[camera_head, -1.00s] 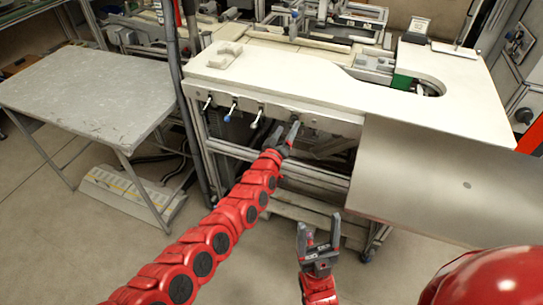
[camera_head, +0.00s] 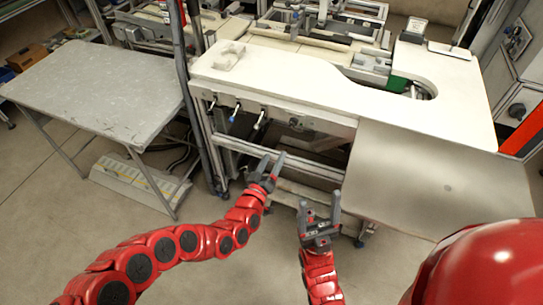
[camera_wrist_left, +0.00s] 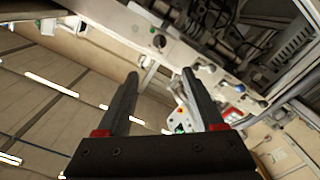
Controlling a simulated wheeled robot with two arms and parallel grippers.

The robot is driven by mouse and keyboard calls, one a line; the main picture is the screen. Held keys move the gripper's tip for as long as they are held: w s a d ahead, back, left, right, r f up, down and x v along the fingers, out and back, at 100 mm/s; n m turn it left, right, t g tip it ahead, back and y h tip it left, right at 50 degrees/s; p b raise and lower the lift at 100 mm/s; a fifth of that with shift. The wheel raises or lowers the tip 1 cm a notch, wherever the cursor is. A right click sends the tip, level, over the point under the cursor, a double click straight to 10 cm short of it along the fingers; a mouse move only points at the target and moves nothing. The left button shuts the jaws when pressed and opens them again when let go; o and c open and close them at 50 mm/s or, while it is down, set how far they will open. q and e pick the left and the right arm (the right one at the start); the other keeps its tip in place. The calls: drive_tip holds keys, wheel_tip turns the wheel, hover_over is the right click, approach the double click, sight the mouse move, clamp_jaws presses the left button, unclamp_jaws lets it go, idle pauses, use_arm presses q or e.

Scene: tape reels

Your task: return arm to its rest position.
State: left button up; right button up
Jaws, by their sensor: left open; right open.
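My left arm comes in from the left in the head view, bent in a curve. Its gripper (camera_head: 270,168) is open and empty in front of the white workbench's lower frame. In the left wrist view the same gripper (camera_wrist_left: 160,78) shows two dark parallel fingers apart, with nothing between them. My right gripper (camera_head: 320,210) is open and empty, pointing up the picture, a little right of and below the left one. It is left of the hanging metal sheet. No tape reel is clearly visible.
The white workbench (camera_head: 300,85) fills the upper middle, with small levers (camera_head: 235,112) along its front edge. A metal sheet (camera_head: 430,190) slopes from its right front. A grey table (camera_head: 100,95) stands at the left. A white-yellow box (camera_head: 140,180) lies beneath it. Floor is free at lower left.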

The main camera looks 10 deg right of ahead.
use_arm(q)
drive_tip(key=shift+s+a, duration=0.3)
drive_tip(key=shift+s, duration=0.05)
idle(0.3)
